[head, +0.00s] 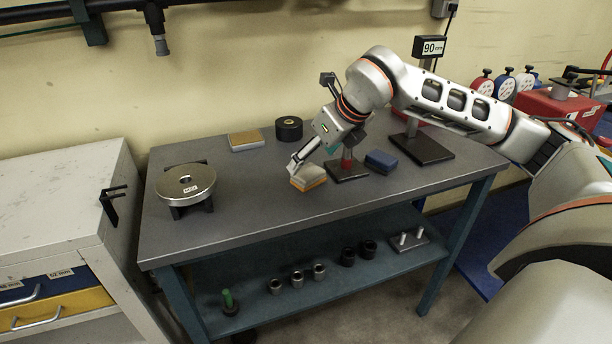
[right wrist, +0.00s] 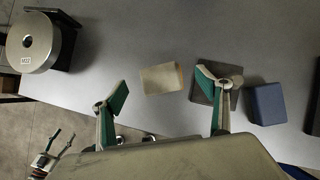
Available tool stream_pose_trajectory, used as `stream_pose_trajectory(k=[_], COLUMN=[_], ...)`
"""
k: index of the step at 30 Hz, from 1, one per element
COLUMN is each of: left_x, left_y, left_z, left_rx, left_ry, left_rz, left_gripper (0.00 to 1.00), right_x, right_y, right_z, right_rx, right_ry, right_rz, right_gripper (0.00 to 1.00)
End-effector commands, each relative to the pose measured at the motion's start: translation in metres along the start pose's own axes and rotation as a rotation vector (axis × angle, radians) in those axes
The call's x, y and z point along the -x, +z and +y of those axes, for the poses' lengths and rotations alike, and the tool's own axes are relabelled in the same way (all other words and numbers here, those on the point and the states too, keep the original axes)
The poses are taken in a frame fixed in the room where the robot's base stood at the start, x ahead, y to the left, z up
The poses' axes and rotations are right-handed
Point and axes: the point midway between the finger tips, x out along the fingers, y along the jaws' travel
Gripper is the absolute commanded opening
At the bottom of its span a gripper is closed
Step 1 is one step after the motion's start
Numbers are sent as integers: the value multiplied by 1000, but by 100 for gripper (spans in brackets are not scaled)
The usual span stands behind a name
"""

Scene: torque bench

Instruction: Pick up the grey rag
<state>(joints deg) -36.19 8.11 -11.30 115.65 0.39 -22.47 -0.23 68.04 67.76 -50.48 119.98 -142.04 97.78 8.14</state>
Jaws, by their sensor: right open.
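No loose cloth that I can clearly name as the grey rag shows. A small beige and yellowish folded-looking pad (head: 307,178) lies on the bench under my right gripper (head: 300,162); I cannot tell if it is the rag. In the right wrist view this pad (right wrist: 160,79) lies beyond the fingertips, roughly between them. My right gripper (right wrist: 163,88) is open with its green-lined fingers spread and nothing between them. It appears above the pad; whether it touches is unclear.
A small dark stand (head: 348,172) and a blue block (head: 381,160) sit right of the pad. A tan-topped block (head: 246,140), black roll (head: 288,129) and round metal disc (head: 186,182) stand further left. The bench front (head: 260,220) is clear.

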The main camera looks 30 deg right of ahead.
Motion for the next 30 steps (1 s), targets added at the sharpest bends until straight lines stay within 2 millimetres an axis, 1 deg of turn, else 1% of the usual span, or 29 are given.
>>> stream_pose_trajectory(k=[3,6,8,12,16,20,21,23,24,25,26,30], left_x=[2,1,0,-2,-5,-6,-6,-6,-6,-6,-5,-4], left_y=[7,9,8,2,-5,-7,-7,-6,-5,-4,-3,1], left_z=[4,5,4,2,-2,-5,-5,-5,-5,-4,-4,-3], left_rx=[1,-1,-2,-5,-8,-9,-9,-9,-8,-8,-8,-7], left_ry=[6,6,5,1,-5,-10,-10,-9,-9,-8,-8,-6], left_rz=[-11,-12,-10,2,14,18,17,15,13,12,10,3], left_gripper=[54,54,54,54,54,54,54,54,54,54,54,54], right_x=[-14,-29,-37,-51,-54,-54,-54,-54,-54,-54,-54,-53], right_y=[-5,-12,-14,-12,-11,-11,-11,-11,-11,-11,-11,-11], right_z=[0,-1,-1,-1,-1,-1,-1,-1,-1,-1,-1,-1], right_rx=[0,-1,0,0,0,0,0,0,0,0,0,0], right_ry=[1,2,3,2,2,2,2,2,2,2,2,3], right_rz=[3,6,5,2,0,-1,-1,0,0,0,0,-1], right_gripper=[75,75,75,75,75,75,72,57,46,39,37,37])
